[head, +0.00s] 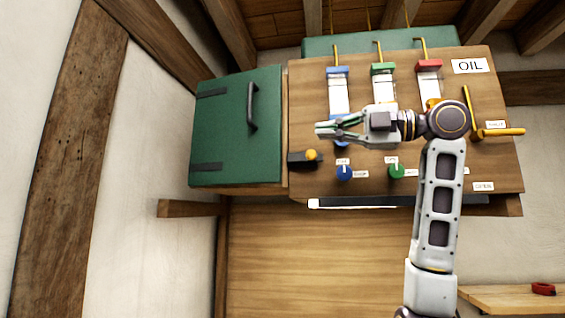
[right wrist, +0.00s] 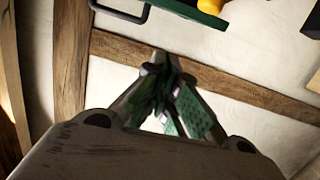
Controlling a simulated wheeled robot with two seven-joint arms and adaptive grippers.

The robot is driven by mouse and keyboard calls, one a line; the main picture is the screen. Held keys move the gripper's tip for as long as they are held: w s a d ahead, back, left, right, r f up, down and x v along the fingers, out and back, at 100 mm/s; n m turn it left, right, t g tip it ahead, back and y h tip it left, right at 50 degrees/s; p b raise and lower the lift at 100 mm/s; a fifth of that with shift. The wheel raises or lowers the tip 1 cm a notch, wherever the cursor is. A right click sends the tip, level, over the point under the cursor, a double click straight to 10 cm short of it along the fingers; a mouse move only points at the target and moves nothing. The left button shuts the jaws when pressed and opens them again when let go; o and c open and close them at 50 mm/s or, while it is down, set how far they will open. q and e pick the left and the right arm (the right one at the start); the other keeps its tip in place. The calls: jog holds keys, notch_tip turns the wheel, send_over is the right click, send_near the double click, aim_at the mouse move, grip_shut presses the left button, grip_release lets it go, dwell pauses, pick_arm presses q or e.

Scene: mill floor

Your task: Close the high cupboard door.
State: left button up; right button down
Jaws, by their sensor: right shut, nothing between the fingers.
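The green cupboard door (head: 228,130) is at the left in the head view, high beside the oil panel. It has a black bar handle (head: 251,106) near its right edge and two dark hinge straps at its left. A thin wooden edge shows along its right side; I cannot tell how far ajar it is. My right gripper (head: 324,131) points left in front of the panel, right of the door and apart from it in the picture. Its fingers are shut and empty; they also show in the right wrist view (right wrist: 170,95). My left gripper is not in view.
The wooden oil panel (head: 305,90) carries blue, green and red-topped gauges, a blue knob (head: 344,172) and a green knob (head: 397,171). A black block with a yellow knob (head: 311,155) sits near the door. A yellow lever (head: 500,132) projects at right. A wooden beam (head: 180,208) lies below the door.

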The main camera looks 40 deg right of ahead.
jog(key=s+a+n+t+h+b, duration=0.1)
jog(key=s+a+n+h+b, duration=0.15)
jog(key=s+a, duration=0.45)
jog(key=w+a+f+m+t+h+b, duration=0.1)
jog(key=w+a+f+m+h, duration=0.3)
jog(key=m+h, duration=0.7)
jog(key=shift+w+f+m+b, duration=0.45)
jog(key=shift+w+f, duration=0.7)
jog(key=shift+w, duration=1.2)
jog(key=shift+a, duration=0.15)
